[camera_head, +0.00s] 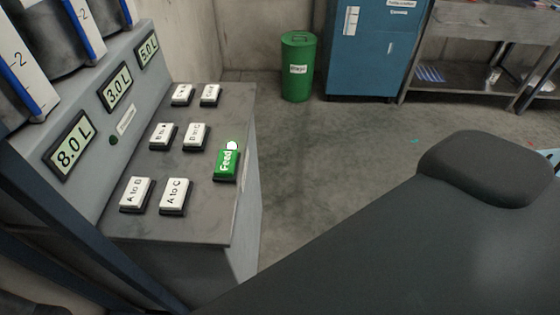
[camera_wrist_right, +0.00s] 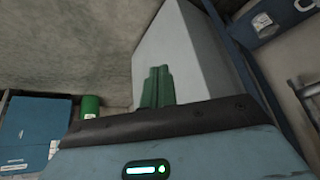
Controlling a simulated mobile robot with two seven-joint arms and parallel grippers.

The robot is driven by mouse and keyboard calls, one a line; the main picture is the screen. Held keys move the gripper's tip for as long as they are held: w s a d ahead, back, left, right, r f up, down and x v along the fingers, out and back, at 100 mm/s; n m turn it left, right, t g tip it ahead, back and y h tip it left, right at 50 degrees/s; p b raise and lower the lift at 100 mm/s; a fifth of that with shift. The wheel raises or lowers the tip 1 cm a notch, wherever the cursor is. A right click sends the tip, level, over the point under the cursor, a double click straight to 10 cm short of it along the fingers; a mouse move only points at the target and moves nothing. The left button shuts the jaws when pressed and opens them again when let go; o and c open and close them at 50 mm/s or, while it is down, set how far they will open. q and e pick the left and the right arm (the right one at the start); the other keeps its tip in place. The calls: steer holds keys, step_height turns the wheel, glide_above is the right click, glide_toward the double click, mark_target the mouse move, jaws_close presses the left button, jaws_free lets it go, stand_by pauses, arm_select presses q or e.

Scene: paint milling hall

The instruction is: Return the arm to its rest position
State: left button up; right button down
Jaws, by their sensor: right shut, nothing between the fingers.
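My right arm (camera_head: 400,255) crosses the lower right of the head view as a large dark link. Its gripper is outside that view. In the right wrist view my right gripper (camera_wrist_right: 158,87) shows green fingers, closed together and empty. They point toward a pale grey box-like surface (camera_wrist_right: 185,50), probably the side of the control console; I cannot tell the gap between them. The console (camera_head: 215,225) stands at the left of the head view. My left gripper is in neither view.
The console bears several white buttons (camera_head: 135,194), a green Feed button (camera_head: 226,165) and displays reading 8.0 L (camera_head: 70,145), 3.0 L and 5.0 L. A green bin (camera_head: 298,80), a blue cabinet (camera_head: 370,60) and a metal shelf table (camera_head: 480,20) stand behind. The floor between is clear.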

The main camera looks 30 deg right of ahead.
steer(key=shift+w+a+f+t+y+p, duration=0.2)
steer(key=shift+w+t, duration=0.25)
steer(key=shift+t, duration=0.35)
steer(key=shift+w+a+f+t+y+p, duration=0.1)
steer(key=shift+w+a+f+t, duration=0.15)
steer(key=shift+w+t, duration=0.4)
steer(key=shift+s, duration=0.2)
steer(key=shift+a, duration=0.1)
